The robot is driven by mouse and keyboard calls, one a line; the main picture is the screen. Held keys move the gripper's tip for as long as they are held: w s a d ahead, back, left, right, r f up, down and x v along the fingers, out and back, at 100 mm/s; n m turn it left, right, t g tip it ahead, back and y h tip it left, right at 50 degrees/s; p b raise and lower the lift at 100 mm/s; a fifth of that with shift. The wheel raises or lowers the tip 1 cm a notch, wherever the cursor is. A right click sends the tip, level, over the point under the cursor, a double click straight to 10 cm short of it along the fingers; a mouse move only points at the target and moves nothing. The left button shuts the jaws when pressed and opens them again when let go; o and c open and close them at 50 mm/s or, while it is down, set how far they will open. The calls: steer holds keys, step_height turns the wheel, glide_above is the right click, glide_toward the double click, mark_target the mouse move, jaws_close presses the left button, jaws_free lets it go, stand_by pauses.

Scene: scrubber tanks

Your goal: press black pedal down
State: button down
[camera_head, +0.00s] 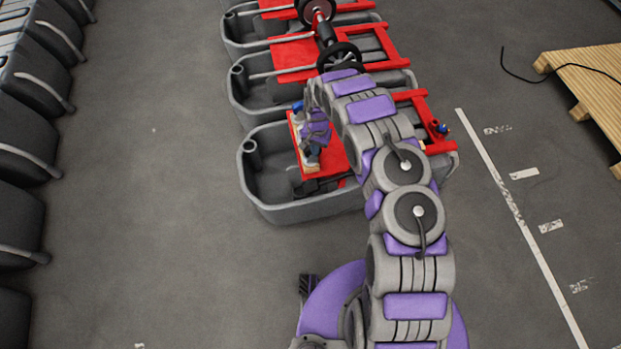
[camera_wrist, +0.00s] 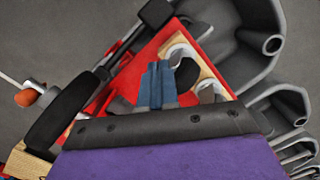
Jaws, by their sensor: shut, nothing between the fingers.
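My gripper (camera_head: 313,158) reaches down over the red plate (camera_head: 330,150) of the nearest grey tank. In the wrist view its blue-grey fingers (camera_wrist: 158,85) are closed together with nothing between them. A dark rounded piece (camera_wrist: 186,75) shows right beside the fingers, over the red plate. It may be the black pedal, but I cannot tell for sure, nor whether the fingers touch it. Wooden blocks with pale round fittings (camera_wrist: 182,55) sit on the plate next to the fingers. The fingers and gripper body hide part of this area.
Grey tanks (camera_head: 285,210) with red frames stand in a row running away from me. A black wheel (camera_head: 342,55) rises beyond my gripper. A red knob (camera_head: 437,126) sits at the right. Black units (camera_head: 20,215) line the left edge. A wooden pallet (camera_head: 590,85) lies right. The left floor is clear.

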steer(key=shift+w+r, duration=0.1)
steer(key=shift+r, duration=1.45)
